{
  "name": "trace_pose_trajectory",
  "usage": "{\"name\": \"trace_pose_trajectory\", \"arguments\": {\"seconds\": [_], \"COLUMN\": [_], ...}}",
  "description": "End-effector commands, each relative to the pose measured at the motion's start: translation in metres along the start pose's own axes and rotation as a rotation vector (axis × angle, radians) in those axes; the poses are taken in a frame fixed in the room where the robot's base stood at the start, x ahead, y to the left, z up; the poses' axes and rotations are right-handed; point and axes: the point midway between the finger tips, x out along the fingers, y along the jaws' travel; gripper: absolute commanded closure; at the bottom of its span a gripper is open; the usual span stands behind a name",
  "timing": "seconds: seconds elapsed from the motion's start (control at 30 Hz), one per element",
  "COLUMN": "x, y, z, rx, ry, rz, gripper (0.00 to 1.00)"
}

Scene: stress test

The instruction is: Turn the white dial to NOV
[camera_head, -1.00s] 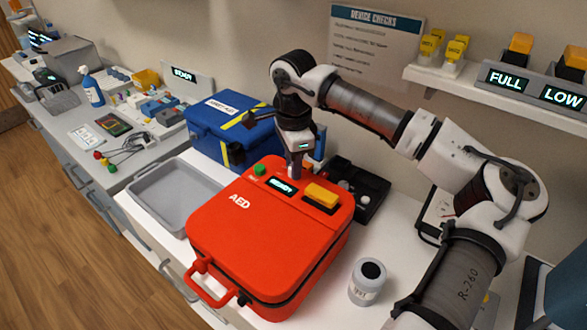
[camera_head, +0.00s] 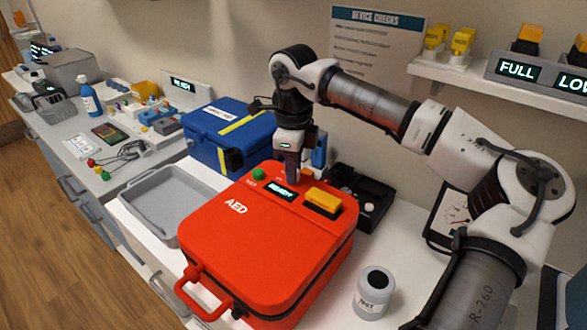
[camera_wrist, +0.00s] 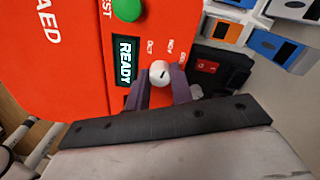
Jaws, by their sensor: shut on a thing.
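The red AED case (camera_head: 250,255) lies on the white counter with its READY display (camera_head: 282,191) lit. In the wrist view, the white dial (camera_wrist: 160,70) sits beside the READY display (camera_wrist: 124,62). The labels OCT and NOV show above it, with a third label partly hidden by a finger. A short dark mark shows on the dial, but which label it points to is unclear. My gripper (camera_wrist: 163,88) is shut on the dial, one dark finger on each side. In the head view my gripper (camera_head: 291,178) hides the dial.
A green button (camera_head: 258,174) and a yellow block (camera_head: 323,200) are on the case near my gripper. A blue case (camera_head: 215,150) stands behind left, a dark tray (camera_head: 375,190) behind right. A grey tray (camera_head: 150,200) lies left; a white jar (camera_head: 373,295) stands right.

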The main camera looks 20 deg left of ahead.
Motion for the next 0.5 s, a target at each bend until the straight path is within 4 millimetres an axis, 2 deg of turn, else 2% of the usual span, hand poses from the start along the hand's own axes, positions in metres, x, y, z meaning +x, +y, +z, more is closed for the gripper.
{"name": "trace_pose_trajectory", "arguments": {"seconds": [0.37,0.4,0.5], "x": [-0.0011,-0.0011,-0.001], "y": [-0.0006,-0.0006,-0.0005], "z": [-0.0002,-0.0002,-0.0002], "rx": [0.006,0.006,0.006], "ry": [0.0,0.0,0.0], "rz": [-0.002,-0.002,-0.002], "gripper": [1.0,0.76,0.63]}}
